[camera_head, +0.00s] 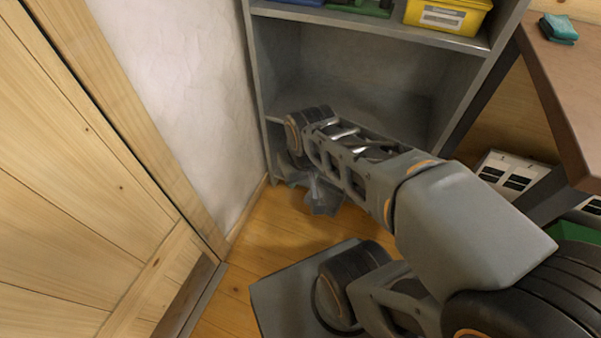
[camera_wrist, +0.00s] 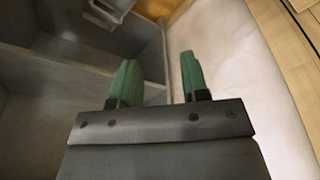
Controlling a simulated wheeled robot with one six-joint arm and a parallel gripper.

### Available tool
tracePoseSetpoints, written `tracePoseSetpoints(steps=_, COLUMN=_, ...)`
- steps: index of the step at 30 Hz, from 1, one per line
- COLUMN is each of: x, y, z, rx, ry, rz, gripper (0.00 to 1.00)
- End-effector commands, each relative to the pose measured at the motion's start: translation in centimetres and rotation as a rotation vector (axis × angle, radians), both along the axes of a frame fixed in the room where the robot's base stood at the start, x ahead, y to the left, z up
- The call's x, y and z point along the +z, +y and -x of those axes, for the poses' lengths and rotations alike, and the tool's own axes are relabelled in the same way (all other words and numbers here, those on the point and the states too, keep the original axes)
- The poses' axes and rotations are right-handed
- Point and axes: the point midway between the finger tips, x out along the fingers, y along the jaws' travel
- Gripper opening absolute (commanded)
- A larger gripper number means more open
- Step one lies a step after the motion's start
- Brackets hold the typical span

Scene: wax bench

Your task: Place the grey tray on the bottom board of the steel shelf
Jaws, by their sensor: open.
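The steel shelf (camera_head: 256,70) is grey and stands at the back in the head view; its inside (camera_wrist: 45,110) fills the left of the wrist view. My gripper (camera_wrist: 158,72) is open, with its green fingers apart and nothing between them. In the head view my arm reaches to the lower front of the shelf and hides much of it, including most of the bottom board. A grey, rimmed, tray-like piece (camera_wrist: 112,10) is cut off by the top edge of the wrist view; it may be the grey tray, but I cannot tell for sure. It is apart from the fingers.
A yellow bin (camera_head: 447,14) stands on an upper board, beside green and blue items. A white wall (camera_head: 185,85) and a wooden door (camera_head: 80,190) are at the left. A brown bench (camera_head: 570,80) is at the right. Some wooden floor (camera_head: 275,230) is bare before the shelf.

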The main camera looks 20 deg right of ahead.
Motion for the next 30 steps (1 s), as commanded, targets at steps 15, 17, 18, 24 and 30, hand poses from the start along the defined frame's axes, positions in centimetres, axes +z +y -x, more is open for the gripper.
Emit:
tracePoseSetpoints(steps=15, x=-5.8, y=-3.2, z=-0.6, rx=-0.145, ry=0.276, rz=-0.034, gripper=0.34)
tracePoseSetpoints(steps=17, x=-7.2, y=-3.8, z=-1.1, rx=-0.179, ry=0.319, rz=-0.052, gripper=0.34)
tracePoseSetpoints(steps=18, x=-8.2, y=-4.2, z=-1.5, rx=-0.204, ry=0.341, rz=-0.066, gripper=0.34)
tracePoseSetpoints(steps=24, x=-13.7, y=-6.4, z=-3.7, rx=-0.334, ry=0.403, rz=-0.133, gripper=0.34)
tracePoseSetpoints(steps=30, x=-20.5, y=-8.9, z=-5.4, rx=-0.482, ry=0.408, rz=-0.184, gripper=0.34)
